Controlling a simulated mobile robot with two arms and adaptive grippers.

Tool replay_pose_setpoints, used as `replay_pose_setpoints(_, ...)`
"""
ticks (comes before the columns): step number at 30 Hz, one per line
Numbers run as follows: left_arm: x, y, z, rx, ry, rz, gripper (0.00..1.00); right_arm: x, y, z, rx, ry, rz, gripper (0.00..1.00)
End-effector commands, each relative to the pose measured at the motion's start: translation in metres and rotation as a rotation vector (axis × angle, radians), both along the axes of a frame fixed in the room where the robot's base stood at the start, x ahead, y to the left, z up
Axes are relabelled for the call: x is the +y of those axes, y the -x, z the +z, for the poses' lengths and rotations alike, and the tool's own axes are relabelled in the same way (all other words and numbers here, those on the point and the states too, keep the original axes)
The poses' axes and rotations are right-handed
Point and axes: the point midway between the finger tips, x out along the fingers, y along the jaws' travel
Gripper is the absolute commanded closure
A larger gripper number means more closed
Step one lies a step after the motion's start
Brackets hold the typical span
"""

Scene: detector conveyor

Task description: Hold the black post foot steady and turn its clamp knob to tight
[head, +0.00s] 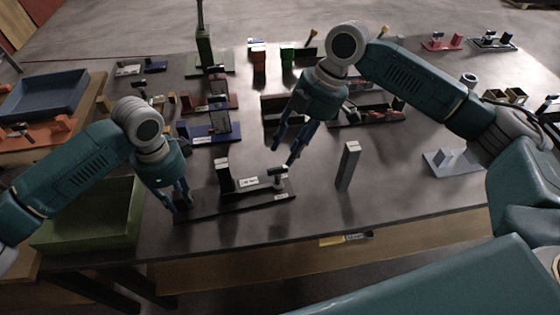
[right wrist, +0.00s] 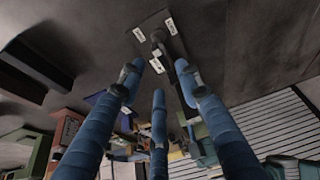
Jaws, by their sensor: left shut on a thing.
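The black post foot (head: 237,197) is a long dark plate lying flat near the table's front edge, with an upright block (head: 224,174) and white labels. Its clamp knob (head: 278,174) stands near the plate's right end. My left gripper (head: 180,204) is shut on the left end of the post foot; its fingers partly hide that end. My right gripper (head: 283,156) is open and empty just above and behind the knob, apart from it. In the right wrist view the post foot (right wrist: 151,22) and its knob (right wrist: 157,40) show beyond the spread fingers.
A grey upright post (head: 347,166) stands right of the post foot. A green tray (head: 92,232) is at the left front. A light grey plate (head: 440,168) lies further right. Several other mounts, including a blue one (head: 205,131), stand behind. The table between the post foot and grey post is clear.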

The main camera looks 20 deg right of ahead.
Motion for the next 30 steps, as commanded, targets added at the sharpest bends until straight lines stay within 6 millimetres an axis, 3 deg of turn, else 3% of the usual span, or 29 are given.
replay_pose_setpoints(3, -0.001, 0.000, 0.000, 0.000, 0.002, -0.001, 1.00, 0.009, 0.000, -0.022, 0.002, 0.000, 0.000, 0.66)
replay_pose_setpoints(9, -0.001, 0.000, 0.000, 0.000, 0.002, -0.001, 1.00, 0.020, 0.000, -0.047, 0.002, 0.000, -0.001, 0.66)
replay_pose_setpoints(21, -0.001, 0.000, 0.000, 0.000, 0.002, -0.002, 1.00, 0.023, 0.000, -0.055, -0.001, 0.001, -0.001, 0.66)
replay_pose_setpoints(22, -0.001, 0.000, 0.000, 0.000, 0.003, -0.002, 1.00, 0.023, 0.000, -0.055, -0.001, 0.000, -0.001, 0.68)
replay_pose_setpoints(27, -0.001, 0.000, 0.000, 0.000, 0.003, -0.002, 1.00, 0.022, 0.000, -0.055, 0.000, 0.001, -0.002, 1.00)
replay_pose_setpoints(30, -0.001, 0.000, 0.000, 0.000, 0.003, -0.002, 1.00, 0.022, 0.000, -0.055, 0.000, 0.001, -0.002, 1.00)
